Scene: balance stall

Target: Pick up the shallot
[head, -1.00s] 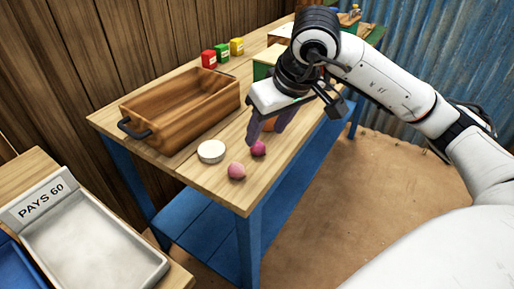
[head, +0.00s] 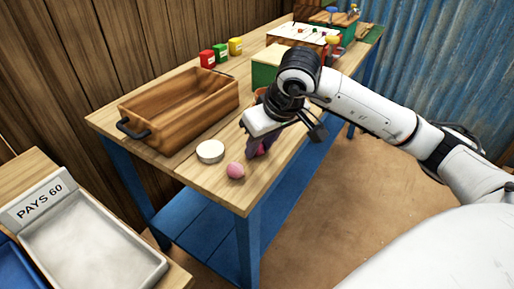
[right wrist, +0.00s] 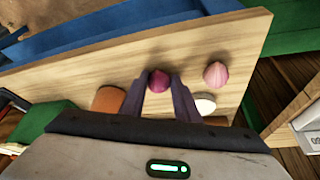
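Two small bulbs lie on the wooden table: a dark magenta one (head: 261,151) and a paler pink one (head: 235,171). Their look alone does not settle which is the shallot. My right gripper (right wrist: 159,82) is open, pointing down, with its fingers on either side of the magenta bulb (right wrist: 159,79). A firm grip on it is not visible. In the head view the fingers partly hide this bulb. The pink bulb (right wrist: 216,75) lies apart, to the right in the right wrist view. My left gripper is not in view.
A white round disc (head: 210,151) lies near the bulbs, and an orange-brown item (right wrist: 108,99) is beside the gripper. A wooden crate (head: 180,108) stands behind. Several small coloured boxes (head: 221,52) stand at the back. A tray (head: 92,240) is at lower left.

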